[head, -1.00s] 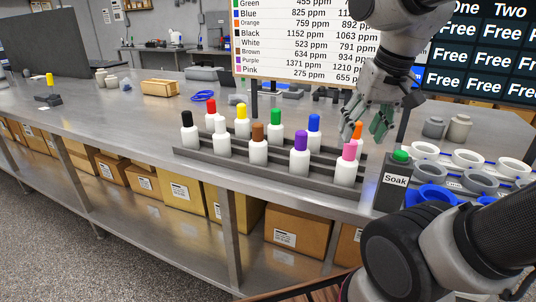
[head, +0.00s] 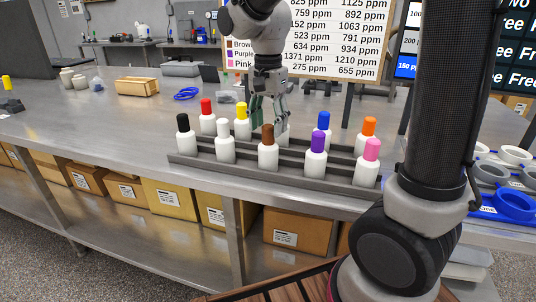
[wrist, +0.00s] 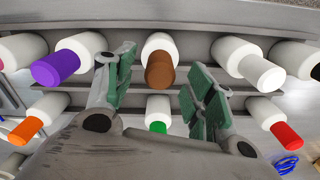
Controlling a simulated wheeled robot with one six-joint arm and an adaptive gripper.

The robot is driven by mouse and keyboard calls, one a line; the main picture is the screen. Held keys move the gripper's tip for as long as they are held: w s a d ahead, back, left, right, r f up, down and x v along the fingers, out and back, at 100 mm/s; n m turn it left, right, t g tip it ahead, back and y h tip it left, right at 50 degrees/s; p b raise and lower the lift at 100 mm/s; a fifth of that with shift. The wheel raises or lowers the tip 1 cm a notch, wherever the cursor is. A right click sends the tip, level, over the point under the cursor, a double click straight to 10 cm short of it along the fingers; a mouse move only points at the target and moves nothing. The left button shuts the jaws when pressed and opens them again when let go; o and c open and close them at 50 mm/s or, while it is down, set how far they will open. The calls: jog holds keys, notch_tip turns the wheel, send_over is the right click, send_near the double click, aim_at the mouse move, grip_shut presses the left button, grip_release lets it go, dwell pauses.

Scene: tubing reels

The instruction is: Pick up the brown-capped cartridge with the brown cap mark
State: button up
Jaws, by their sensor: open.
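The brown-capped cartridge (head: 268,150) stands upright in the front row of the grey rack (head: 205,166), between the white-capped and purple-capped ones. In the wrist view the brown-capped cartridge (wrist: 160,62) lies ahead, roughly centred between the fingers. My gripper (head: 268,112) is open and empty, with its green-padded fingers pointing down just behind the brown-capped cartridge. The fingers (wrist: 160,80) are spread apart in the wrist view. The green-capped cartridge (wrist: 158,116) shows between them, nearer the wrist; my gripper mostly hides it in the head view.
White-capped (head: 225,142) and purple-capped (head: 317,155) cartridges flank the brown one. Black (head: 184,137), pink (head: 371,163), red (head: 207,117), yellow (head: 242,121), blue (head: 322,128) and orange (head: 367,136) caps share the rack.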

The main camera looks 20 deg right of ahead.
aim_at(268, 149)
jog(key=shift+f, duration=1.55)
grip_shut()
jog(key=shift+r, duration=0.1)
